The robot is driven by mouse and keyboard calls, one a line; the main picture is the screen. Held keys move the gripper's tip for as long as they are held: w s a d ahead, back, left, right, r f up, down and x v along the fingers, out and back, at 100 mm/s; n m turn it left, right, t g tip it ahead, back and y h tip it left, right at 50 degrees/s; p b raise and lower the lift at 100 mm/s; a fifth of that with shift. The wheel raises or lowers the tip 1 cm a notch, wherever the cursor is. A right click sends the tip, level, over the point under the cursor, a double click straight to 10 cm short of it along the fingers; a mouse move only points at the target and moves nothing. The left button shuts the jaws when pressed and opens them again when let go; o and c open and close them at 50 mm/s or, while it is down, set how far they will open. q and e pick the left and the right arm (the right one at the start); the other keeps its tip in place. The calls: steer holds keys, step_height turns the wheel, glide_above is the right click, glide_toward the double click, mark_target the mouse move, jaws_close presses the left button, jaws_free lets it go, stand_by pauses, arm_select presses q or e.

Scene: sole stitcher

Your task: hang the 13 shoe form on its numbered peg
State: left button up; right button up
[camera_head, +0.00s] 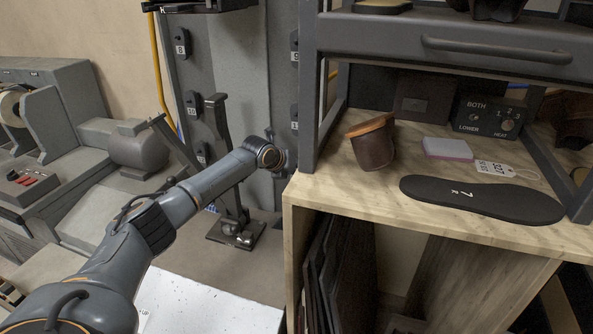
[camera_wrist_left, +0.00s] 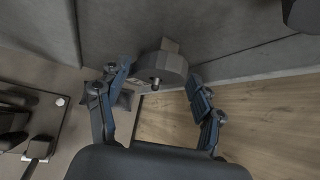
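My left arm reaches from the lower left to the grey peg panel (camera_head: 235,65) in the head view; its gripper is mostly hidden behind the wrist. In the left wrist view the left gripper (camera_wrist_left: 155,95) has its fingers spread wide. A grey rounded block with a short round stub (camera_wrist_left: 165,68) shows between and beyond them; I cannot tell whether it is a peg or a form. Nothing is visibly clamped. The panel carries small numbered dark plates, such as the 8 plate (camera_head: 182,42) and the 10 plate (camera_head: 192,104). I cannot make out a form marked 13. My right gripper is not in view.
A wooden bench (camera_head: 440,218) on the right holds a black sole marked 7 (camera_head: 480,198), a brown cup (camera_head: 373,147), a pinkish block (camera_head: 447,149) and a control box (camera_head: 488,118). A dark shelf frame (camera_head: 307,90) stands beside the panel. A stitching machine (camera_head: 140,150) stands left.

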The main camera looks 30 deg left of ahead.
arm_select(q)
steer(key=shift+f, duration=0.1)
steer(key=shift+f, duration=0.1)
steer(key=v, duration=1.2)
